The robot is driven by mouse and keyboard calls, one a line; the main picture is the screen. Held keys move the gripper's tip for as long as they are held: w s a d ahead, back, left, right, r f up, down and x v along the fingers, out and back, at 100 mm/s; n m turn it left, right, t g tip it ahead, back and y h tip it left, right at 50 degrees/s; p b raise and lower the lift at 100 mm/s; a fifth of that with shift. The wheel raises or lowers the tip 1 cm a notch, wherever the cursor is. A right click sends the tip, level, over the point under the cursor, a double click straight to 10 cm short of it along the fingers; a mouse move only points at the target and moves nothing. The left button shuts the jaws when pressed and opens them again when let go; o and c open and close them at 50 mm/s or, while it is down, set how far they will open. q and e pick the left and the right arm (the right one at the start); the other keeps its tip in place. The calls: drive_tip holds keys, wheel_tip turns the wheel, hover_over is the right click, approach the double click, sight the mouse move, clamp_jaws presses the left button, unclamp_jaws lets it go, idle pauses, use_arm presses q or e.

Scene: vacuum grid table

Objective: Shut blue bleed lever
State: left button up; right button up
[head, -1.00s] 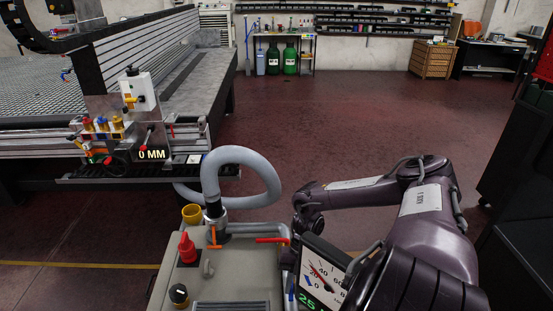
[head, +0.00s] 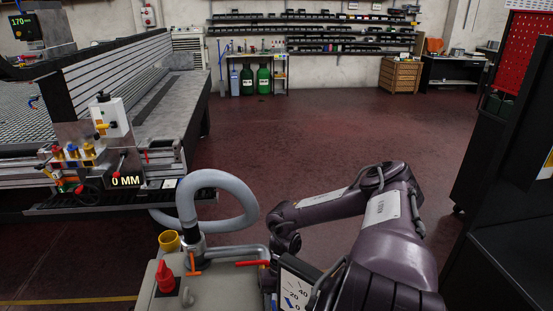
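A small blue strip (head: 274,301) shows at the lower edge, left of a dial gauge (head: 296,289). I cannot tell whether it is the blue bleed lever or how it is set. A blue knob (head: 73,152) also sits in a row of coloured knobs on the grid table's end. My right arm comes in from the right and bends down at the wrist behind the gauge. Its fingers are hidden. My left gripper is out of view.
A grey pump unit (head: 215,285) stands in front, with a red knob (head: 166,278), an orange lever (head: 195,262), a red lever (head: 252,263) and a thick grey hose (head: 240,185). The grid table (head: 170,110) is at left, a black cabinet (head: 500,150) at right. Open floor lies between.

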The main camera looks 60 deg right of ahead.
drive_tip(key=v, duration=0.7)
drive_tip(key=shift+r+b, duration=0.3)
drive_tip(key=shift+r, duration=0.05)
drive_tip(key=shift+d, duration=0.1)
idle(0.3)
